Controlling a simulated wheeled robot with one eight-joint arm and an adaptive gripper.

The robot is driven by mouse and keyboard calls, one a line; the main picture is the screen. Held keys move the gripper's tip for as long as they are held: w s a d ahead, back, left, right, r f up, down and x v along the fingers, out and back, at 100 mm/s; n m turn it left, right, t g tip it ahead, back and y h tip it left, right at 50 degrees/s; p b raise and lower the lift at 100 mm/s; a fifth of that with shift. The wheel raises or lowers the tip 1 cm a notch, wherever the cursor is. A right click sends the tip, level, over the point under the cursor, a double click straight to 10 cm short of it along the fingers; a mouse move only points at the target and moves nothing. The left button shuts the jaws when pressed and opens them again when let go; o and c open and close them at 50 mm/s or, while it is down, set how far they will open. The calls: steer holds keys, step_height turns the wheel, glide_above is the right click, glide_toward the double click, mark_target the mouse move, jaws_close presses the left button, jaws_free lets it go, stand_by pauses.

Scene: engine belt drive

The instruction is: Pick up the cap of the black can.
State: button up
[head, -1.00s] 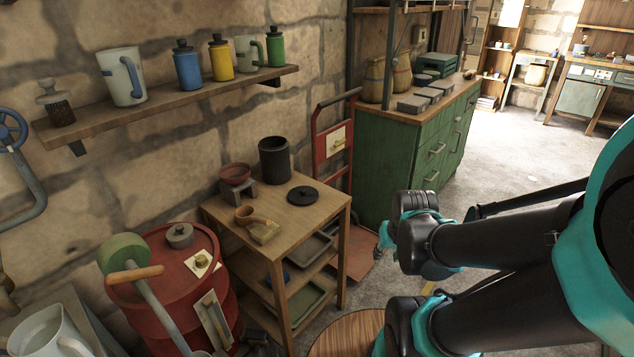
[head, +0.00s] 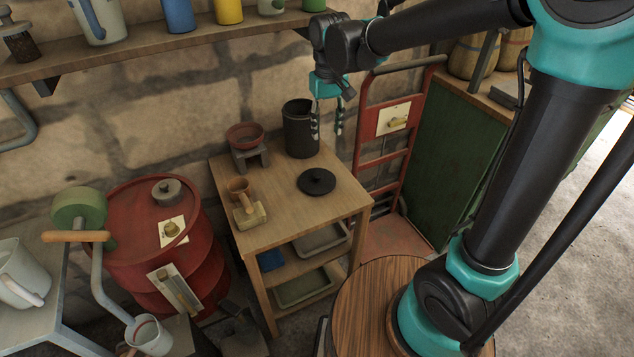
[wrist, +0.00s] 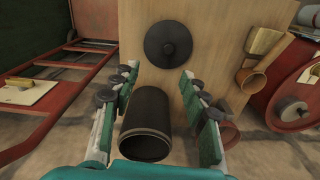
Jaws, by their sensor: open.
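The black can (head: 301,128) stands open-topped at the back of the small wooden table (head: 260,192). My gripper (head: 327,132) is open and empty, pointing down beside the can and above the table. In the wrist view, my gripper's fingers (wrist: 160,88) are spread apart, with the can (wrist: 147,125) between and below them. The cap (wrist: 168,45) shows beyond the fingertips, apart from them.
A red barrel (head: 195,265) stands left, a red hand truck (head: 375,150) right. A wall shelf (head: 150,45) with canisters is above.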

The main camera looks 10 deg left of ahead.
steer(key=a, duration=0.2)
glide_above(317, 175)
steer(key=f, duration=1.1)
steer(key=shift+w+d+f, duration=0.15)
steer(key=shift+d+f, duration=0.05)
steer(key=shift+f, duration=0.05)
steer(key=shift+a+f, duration=0.15)
steer(key=shift+f, duration=2.5)
steer(key=c, duration=0.9)
